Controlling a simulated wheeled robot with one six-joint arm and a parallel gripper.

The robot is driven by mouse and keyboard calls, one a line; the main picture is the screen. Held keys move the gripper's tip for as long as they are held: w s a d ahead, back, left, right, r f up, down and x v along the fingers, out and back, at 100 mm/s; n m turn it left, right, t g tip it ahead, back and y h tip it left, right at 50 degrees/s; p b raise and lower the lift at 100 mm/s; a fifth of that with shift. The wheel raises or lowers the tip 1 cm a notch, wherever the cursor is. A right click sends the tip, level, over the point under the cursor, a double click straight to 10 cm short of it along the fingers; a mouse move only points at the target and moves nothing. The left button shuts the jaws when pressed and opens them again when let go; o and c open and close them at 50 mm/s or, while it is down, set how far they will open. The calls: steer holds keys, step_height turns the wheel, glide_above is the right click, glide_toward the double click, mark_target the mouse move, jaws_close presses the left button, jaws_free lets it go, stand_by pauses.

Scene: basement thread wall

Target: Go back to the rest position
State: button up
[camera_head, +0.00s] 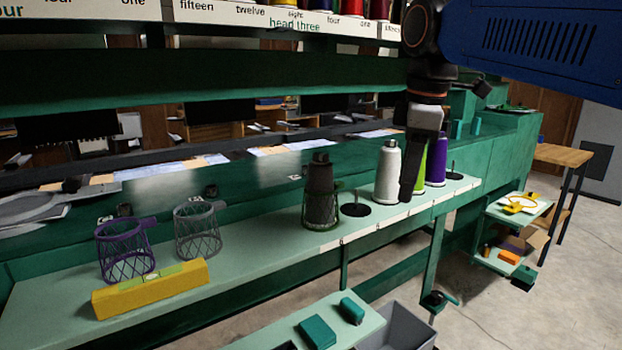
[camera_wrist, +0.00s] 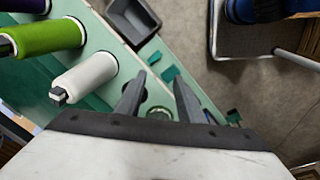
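My gripper (camera_head: 407,190) hangs pointing down in the head view, in front of the shelf with thread spools. In the wrist view its two fingers (camera_wrist: 160,85) are apart with nothing held between them. A white spool (camera_head: 386,175) stands upright on the shelf just left of my gripper in the head view. A green spool (camera_head: 421,170) and a purple spool (camera_head: 437,163) stand behind it, partly hidden by my gripper. The white spool (camera_wrist: 88,75) and green spool (camera_wrist: 48,38) also show in the wrist view, apart from the fingers.
A dark spool (camera_head: 319,180) stands in a mesh holder beside an empty black disc (camera_head: 355,210). Purple (camera_head: 125,248) and grey (camera_head: 197,230) mesh baskets and a yellow level (camera_head: 150,290) sit at left. Below are a teal box (camera_head: 317,332) and grey bin (camera_head: 398,328). Floor is open at right.

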steer(key=s+d+f+m+t, duration=0.1)
steer(key=s+d+f+m, duration=0.2)
steer(key=f, duration=0.6)
steer(key=s+d+f+m+t, duration=0.1)
steer(key=s+d+f+m, duration=0.3)
steer(key=s+f+m, duration=0.3)
steer(key=s+d+f+m+t, duration=0.1)
steer(key=s+d+f+m, duration=0.3)
steer(key=f, duration=0.8)
steer(key=s, duration=0.2)
steer(key=shift+s+m, duration=0.35)
steer(key=shift+m, duration=0.05)
steer(key=shift+c, duration=0.5)
